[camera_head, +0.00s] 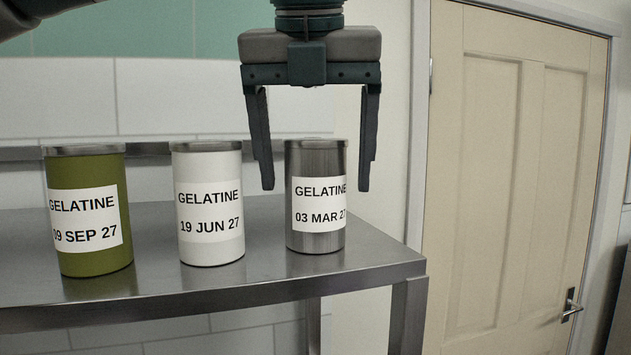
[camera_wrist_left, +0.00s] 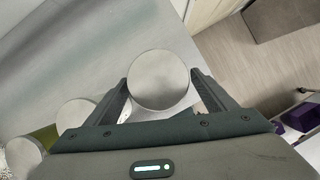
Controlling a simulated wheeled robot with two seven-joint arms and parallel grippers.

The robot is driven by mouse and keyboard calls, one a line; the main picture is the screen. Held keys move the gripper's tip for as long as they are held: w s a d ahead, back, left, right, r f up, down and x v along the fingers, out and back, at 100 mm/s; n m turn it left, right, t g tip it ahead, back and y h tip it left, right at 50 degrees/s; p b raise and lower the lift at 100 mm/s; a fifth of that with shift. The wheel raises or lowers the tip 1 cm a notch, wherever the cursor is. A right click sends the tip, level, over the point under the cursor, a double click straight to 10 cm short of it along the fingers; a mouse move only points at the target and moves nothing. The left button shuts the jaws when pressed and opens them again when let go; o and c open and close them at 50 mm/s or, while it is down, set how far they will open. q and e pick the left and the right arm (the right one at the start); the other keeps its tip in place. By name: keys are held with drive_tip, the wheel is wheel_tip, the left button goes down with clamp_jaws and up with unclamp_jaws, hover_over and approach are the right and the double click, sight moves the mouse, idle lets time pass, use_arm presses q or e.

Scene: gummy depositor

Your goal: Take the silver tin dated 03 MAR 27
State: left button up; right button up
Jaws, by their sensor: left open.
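The silver tin (camera_head: 316,240) labelled GELATINE 03 MAR 27 stands upright at the right end of the metal shelf (camera_head: 150,308). My left gripper (camera_head: 316,188) is open and points down over it, one finger to each side of the tin's upper part in the head view. In the left wrist view the tin's round lid (camera_wrist_left: 158,80) shows between the open fingers, and I see no clear contact. My right gripper is not in view.
A white tin (camera_head: 208,255) dated 19 JUN 27 stands left of the silver one, with a gap between. A green tin (camera_head: 95,262) dated 09 SEP 27 stands further left. A wall is behind; a closed door (camera_head: 500,200) is at right.

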use_arm(q)
drive_tip(key=shift+p+x, duration=0.35)
drive_tip(key=shift+x, duration=0.55)
drive_tip(key=shift+w+f, duration=0.15)
drive_tip(key=shift+f, duration=0.15)
drive_tip(key=shift+c, duration=0.7)
drive_tip(key=c, duration=1.4)
drive_tip(key=shift+r, duration=0.25)
